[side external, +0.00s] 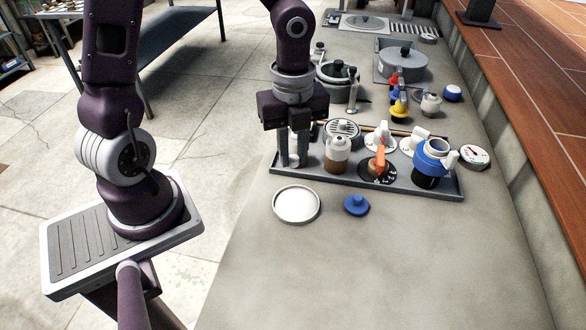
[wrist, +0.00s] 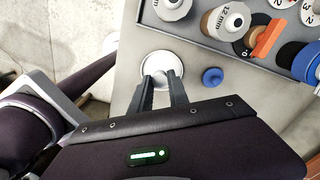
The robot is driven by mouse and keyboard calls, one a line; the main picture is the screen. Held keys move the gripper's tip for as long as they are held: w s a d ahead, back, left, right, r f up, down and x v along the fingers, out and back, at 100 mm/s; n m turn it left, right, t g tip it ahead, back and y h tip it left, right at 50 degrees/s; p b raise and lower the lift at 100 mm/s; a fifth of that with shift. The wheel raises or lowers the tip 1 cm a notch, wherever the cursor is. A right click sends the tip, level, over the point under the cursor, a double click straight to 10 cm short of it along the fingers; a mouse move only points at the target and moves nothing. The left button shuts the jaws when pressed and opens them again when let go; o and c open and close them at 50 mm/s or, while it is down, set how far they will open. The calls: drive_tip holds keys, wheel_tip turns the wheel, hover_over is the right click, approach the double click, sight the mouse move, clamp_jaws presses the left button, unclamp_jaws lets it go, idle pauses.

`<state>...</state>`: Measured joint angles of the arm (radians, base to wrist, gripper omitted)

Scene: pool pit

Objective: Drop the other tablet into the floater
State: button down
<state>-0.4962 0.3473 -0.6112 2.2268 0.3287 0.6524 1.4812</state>
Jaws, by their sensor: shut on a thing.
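My gripper (side external: 294,163) is above the left end of a grey tray, fingers pointing down. In the wrist view its fingertips (wrist: 162,82) are shut on a small pale thing, apparently the tablet (wrist: 160,80); it blends with the white round dish (wrist: 157,61) beyond, so its outline is unclear. The dish (side external: 296,207) lies on the counter in front of the tray and looks empty in the side view. The floater seems to be the blue-collared, dark-bottomed pot (side external: 432,158), open on top, at the tray's right end. A blue lid (side external: 356,206) lies right of the dish.
The tray (side external: 452,190) also holds a white-and-brown bottle (side external: 337,157), a black dial with an orange pointer (side external: 379,165) and white knobs (side external: 380,137), between my gripper and the pot. A round gauge (side external: 474,156) stands right of the tray. The front counter (side external: 370,270) is clear.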

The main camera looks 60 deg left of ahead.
drive_tip(key=shift+r, duration=0.2)
drive_tip(key=shift+w, duration=0.1)
drive_tip(key=w+d+n+t, duration=0.1)
drive_tip(key=w+d+n, duration=0.15)
drive_tip(key=w, duration=0.75)
drive_tip(key=w+d+n+t, duration=0.1)
drive_tip(key=w+d+n, duration=0.15)
drive_tip(key=w, duration=0.65)
wheel_tip(320, 180, up, 4)
drive_tip(key=n, duration=0.1)
hover_over(431, 162)
drive_tip(key=w+a, duration=0.2)
drive_tip(key=w, duration=0.1)
drive_tip(key=shift+s+d+f+t+h, duration=0.15)
drive_tip(key=shift+f+t+h, duration=0.25)
drive_tip(key=shift+f, duration=0.5)
drive_tip(key=shift+d+f, duration=0.1)
drive_tip(key=shift+f, duration=0.3)
drive_tip(key=c, duration=1.2)
unclamp_jaws()
